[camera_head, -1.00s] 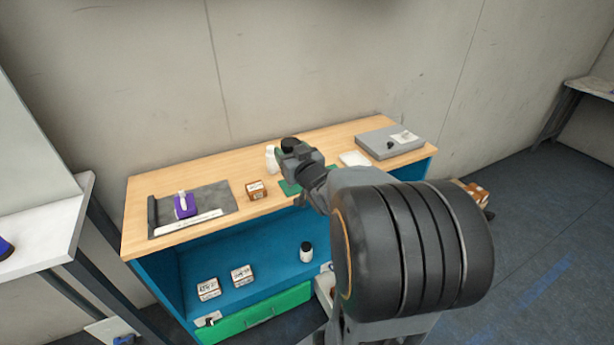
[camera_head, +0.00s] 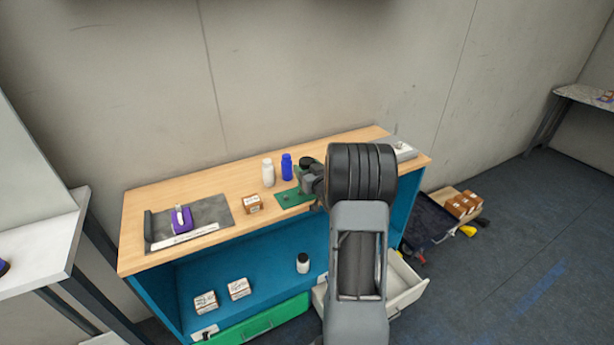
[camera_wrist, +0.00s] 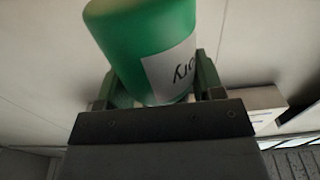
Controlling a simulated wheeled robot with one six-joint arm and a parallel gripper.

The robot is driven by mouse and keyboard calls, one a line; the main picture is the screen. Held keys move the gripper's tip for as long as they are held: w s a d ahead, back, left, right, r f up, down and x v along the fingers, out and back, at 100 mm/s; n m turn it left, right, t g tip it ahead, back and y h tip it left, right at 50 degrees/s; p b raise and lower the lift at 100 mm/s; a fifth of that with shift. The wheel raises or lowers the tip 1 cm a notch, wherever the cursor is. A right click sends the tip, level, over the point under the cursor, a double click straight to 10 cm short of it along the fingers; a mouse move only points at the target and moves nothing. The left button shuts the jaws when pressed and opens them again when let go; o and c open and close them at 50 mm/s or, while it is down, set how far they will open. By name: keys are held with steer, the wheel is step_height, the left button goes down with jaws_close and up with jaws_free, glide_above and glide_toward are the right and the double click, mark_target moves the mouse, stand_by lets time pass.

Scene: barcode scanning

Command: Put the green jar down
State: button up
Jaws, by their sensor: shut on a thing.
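The green jar (camera_wrist: 140,40) fills the upper middle of the wrist view, tilted in that picture, with a white label bearing dark writing. My gripper (camera_wrist: 157,84) is shut on it, one finger on each side. In the head view my gripper (camera_head: 308,178) is over the right part of the wooden table top (camera_head: 345,146), beside a green mat (camera_head: 290,199). My arm hides most of the jar there, and I cannot tell whether it touches the table.
A white bottle (camera_head: 268,173) and a blue bottle (camera_head: 287,167) stand just left of my gripper. A small brown box (camera_head: 253,204) and a purple scanner (camera_head: 181,220) on a dark mat (camera_head: 212,210) are farther left. A grey case (camera_head: 406,151) is at right.

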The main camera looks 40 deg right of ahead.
steer(key=shift+f+p, duration=0.3)
steer(key=shift+f, duration=1.2)
steer(key=shift+f+b, duration=0.6)
steer(key=shift+b, duration=0.3)
steer(key=o, duration=1)
